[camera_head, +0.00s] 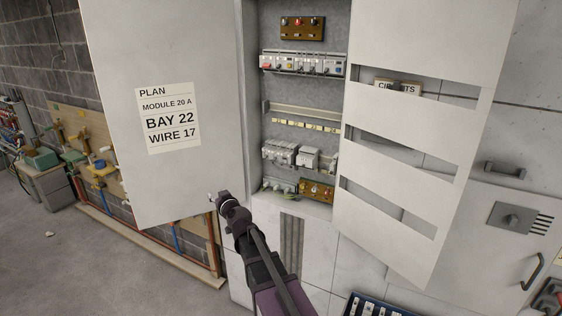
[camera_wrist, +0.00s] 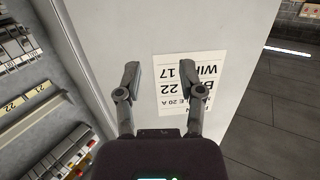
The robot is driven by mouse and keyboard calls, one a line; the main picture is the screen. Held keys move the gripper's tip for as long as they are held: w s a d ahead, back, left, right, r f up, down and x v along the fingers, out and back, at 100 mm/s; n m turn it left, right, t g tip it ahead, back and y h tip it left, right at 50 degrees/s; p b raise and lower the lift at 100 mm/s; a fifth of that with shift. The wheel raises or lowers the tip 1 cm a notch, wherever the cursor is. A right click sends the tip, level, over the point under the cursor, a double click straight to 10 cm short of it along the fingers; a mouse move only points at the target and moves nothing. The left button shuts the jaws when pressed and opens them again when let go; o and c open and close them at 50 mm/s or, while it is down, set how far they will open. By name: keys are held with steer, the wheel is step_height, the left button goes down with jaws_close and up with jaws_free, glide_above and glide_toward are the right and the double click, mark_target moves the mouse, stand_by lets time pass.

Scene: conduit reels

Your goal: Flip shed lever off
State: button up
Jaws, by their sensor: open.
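No part in view is labelled as the shed lever. A red-handled part (camera_head: 548,296) is cut off at the lower right edge. Whether either is the shed lever, I cannot tell. My gripper (camera_head: 213,199) is in front of the lower edge of the left cabinet door (camera_head: 110,60), far left of both. In the wrist view my gripper (camera_wrist: 164,72) is open and empty, its fingers over the door's paper label.
The open cabinet holds a breaker row (camera_head: 303,65), a lower module row (camera_head: 290,154) and a strip of yellow number tags (camera_head: 305,125). A slotted cover panel (camera_head: 415,120) stands open at right.

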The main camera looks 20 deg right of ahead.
steer(key=w+d+r+m+t+h, duration=0.2)
steer(key=w+d+r+m+h, duration=0.25)
steer(key=d+h, duration=0.35)
steer(key=m+g+h, duration=0.7)
steer(key=h, duration=0.2)
glide_toward(283, 159)
steer(key=shift+r+v, duration=0.2)
steer(key=shift+v, duration=1)
steer(key=shift+r+v, duration=0.2)
steer(key=shift+v, duration=1)
steer(key=x, duration=1.3)
steer(key=shift+w+d+f, duration=0.2)
steer(key=shift+d+f, duration=0.1)
steer(key=shift+d, duration=0.05)
steer(key=shift+a, duration=0.1)
jaws_close()
